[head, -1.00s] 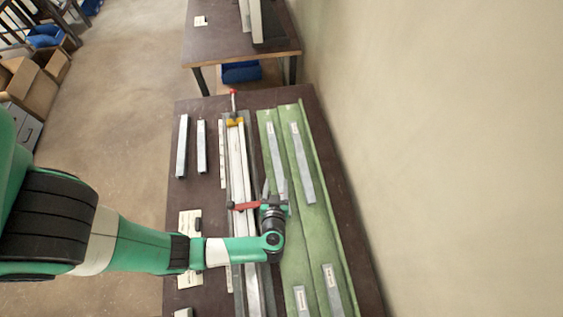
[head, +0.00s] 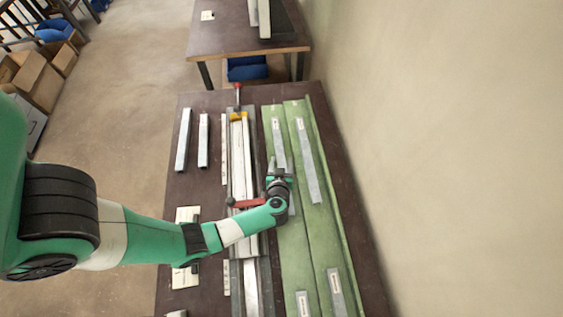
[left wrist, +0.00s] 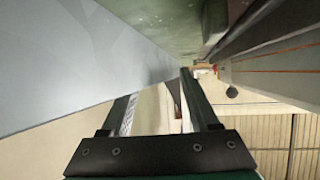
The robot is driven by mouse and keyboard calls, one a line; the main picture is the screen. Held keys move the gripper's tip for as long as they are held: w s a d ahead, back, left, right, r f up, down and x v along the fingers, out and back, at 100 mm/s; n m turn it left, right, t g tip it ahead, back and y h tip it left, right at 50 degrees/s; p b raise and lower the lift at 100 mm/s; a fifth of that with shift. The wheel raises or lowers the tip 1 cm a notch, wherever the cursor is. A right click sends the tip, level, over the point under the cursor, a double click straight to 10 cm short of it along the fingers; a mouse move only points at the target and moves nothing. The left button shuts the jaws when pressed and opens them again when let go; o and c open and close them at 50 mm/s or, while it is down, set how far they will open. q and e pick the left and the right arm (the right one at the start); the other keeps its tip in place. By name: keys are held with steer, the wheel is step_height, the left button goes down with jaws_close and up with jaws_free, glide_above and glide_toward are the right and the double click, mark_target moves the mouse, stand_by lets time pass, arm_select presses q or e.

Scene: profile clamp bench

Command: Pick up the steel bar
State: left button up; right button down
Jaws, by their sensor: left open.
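Several flat grey labelled bars lie on the green mat (head: 306,235) at the right of the bench. One steel-looking bar (head: 278,140) lies at the mat's far left, and another bar (head: 308,165) is to its right. I cannot tell which is the task's steel bar. My left gripper (head: 273,166) is open over the mat's left side, near the close end of the left bar. In the left wrist view a large grey surface (left wrist: 70,65) is close beside the open fingers (left wrist: 160,105). No bar is visibly held. My right gripper is not in view.
A long clamp fixture (head: 237,170) with a red-handled lever (head: 247,203) runs left of the mat, close to my left arm. Two grey profiles (head: 184,140) (head: 203,140) lie farther left. A wall stands to the right of the bench.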

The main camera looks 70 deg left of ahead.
mark_target(281, 163)
arm_select(q)
steer(key=shift+c, duration=0.3)
jaws_close()
step_height(281, 163, up, 10)
steer(key=p, duration=0.6)
steer(key=shift+r, duration=0.2)
